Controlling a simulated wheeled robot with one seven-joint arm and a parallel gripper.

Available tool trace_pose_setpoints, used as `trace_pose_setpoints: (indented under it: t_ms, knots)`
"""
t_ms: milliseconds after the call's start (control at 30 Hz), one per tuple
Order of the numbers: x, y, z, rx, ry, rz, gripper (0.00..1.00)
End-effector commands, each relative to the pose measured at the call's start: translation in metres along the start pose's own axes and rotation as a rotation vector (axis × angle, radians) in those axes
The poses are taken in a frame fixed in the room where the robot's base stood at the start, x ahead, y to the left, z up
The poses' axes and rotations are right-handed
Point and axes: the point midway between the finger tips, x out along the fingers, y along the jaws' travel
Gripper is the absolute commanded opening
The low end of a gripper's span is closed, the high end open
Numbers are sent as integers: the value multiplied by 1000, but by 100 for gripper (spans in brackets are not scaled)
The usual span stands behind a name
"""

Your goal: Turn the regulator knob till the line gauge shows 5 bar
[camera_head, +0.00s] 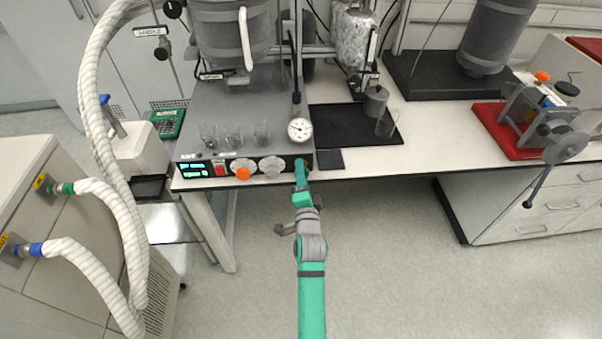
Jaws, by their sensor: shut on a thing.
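The line gauge (300,129) is a round white dial on a vertical line above the right end of the reactor's front panel. Its needle is too small to read. My gripper (301,164) is at the right end of that panel, just below the gauge. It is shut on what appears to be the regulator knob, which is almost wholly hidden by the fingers. My green and grey arm reaches up to it from the bottom of the picture.
An orange knob (243,173), a grey knob (271,167) and a red switch (221,169) sit left of my gripper on the panel. Glass beakers (234,137) stand above them. A black tray (340,138) lies to the right. The floor (400,270) around my arm is clear.

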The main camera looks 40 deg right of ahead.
Motion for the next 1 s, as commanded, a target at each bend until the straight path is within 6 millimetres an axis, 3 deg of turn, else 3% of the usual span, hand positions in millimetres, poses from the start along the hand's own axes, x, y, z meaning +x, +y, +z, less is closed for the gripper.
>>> trace_pose_setpoints:
  t_ms: [400, 1000]
  knots:
    - [0, -3, -2, 235, 3, -7, 12]
    - [-1, -2, -3, 287, 5, -5, 12]
